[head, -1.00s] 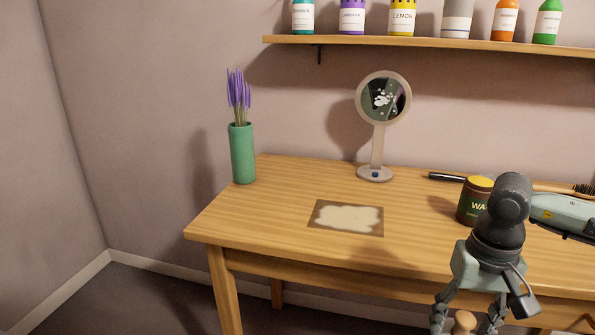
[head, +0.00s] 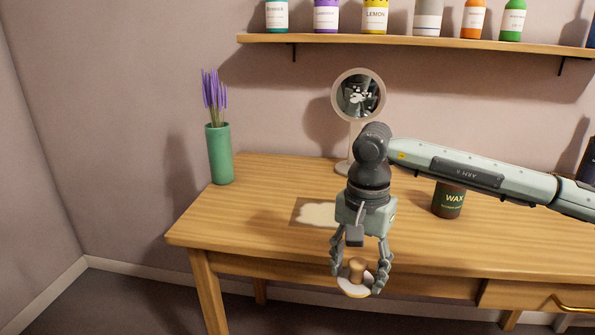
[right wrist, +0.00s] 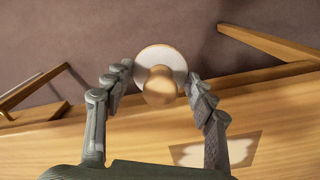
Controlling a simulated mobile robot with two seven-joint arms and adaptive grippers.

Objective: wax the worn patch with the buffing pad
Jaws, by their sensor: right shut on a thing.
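The buffing pad (head: 355,283), a pale disc with a wooden knob, is held in my right gripper (head: 361,275), in front of the table's front edge in the head view. In the right wrist view the fingers of my right gripper (right wrist: 160,84) are on either side of the pad (right wrist: 162,68). The worn patch (head: 316,213), a pale blotch in a brown square, lies on the tabletop behind and left of the gripper, partly hidden by it. It also shows in the right wrist view (right wrist: 213,152). The wax tin (head: 449,201) stands on the table, partly behind my right arm. My left gripper is out of view.
The wooden table (head: 240,215) has clear room at its left front. A green vase of lavender (head: 220,152) stands at its back left. A round mirror (head: 358,97) stands behind my right arm. A wall shelf (head: 430,45) holds several bottles.

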